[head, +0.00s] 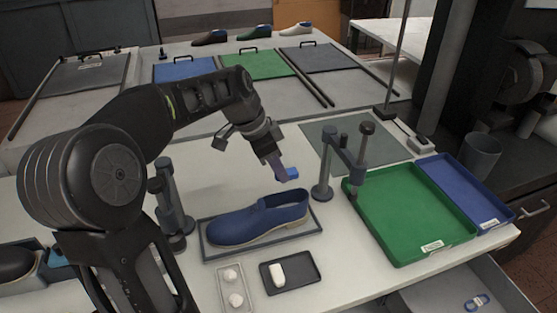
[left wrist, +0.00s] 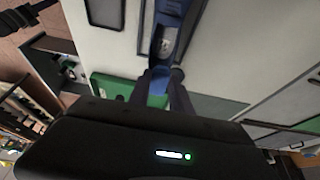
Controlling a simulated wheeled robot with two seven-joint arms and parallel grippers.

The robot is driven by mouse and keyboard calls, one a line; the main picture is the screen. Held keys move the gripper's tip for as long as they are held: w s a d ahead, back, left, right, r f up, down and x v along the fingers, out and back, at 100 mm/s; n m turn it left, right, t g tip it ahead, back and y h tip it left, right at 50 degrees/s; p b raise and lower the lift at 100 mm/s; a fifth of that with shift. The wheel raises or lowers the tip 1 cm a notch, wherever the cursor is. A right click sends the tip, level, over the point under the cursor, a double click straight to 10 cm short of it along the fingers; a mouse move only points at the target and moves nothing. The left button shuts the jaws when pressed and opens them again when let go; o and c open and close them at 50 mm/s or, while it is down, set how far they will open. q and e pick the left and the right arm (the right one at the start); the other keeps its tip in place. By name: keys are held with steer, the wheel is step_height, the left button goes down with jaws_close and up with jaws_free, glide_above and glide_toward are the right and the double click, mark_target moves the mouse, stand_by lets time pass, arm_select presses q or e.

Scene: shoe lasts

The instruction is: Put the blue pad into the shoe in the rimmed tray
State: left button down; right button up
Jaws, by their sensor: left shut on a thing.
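A blue shoe (head: 250,222) lies in a grey rimmed tray (head: 268,243) on the white table, its opening facing up and toward the right end. My left gripper (head: 283,174) is shut on the small blue pad (head: 293,173) and holds it in the air above the shoe's heel end. In the left wrist view, the fingers (left wrist: 166,82) have the blue pad (left wrist: 157,92) between them, with the shoe (left wrist: 168,38) beyond. Part of the pad is hidden by the fingers. My right gripper is not seen.
Dark post fixtures stand left (head: 170,205) and right (head: 325,170) of the shoe. A small black tray (head: 305,272) with a white piece lies in front. Green (head: 410,215) and blue (head: 455,185) trays are at the right. More shoes (head: 252,34) stand far back.

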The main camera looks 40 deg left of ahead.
arm_select(q)
step_height(320, 180, down, 6)
steer(key=b, duration=0.4)
steer(key=shift+f+b, duration=0.25)
steer(key=shift+b, duration=0.15)
stand_by(0.6)
steer(key=c, duration=1.1)
jaws_free()
steer(key=shift+r, duration=0.1)
steer(key=shift+r+p, duration=2.8)
steer(key=shift+r, duration=1.15)
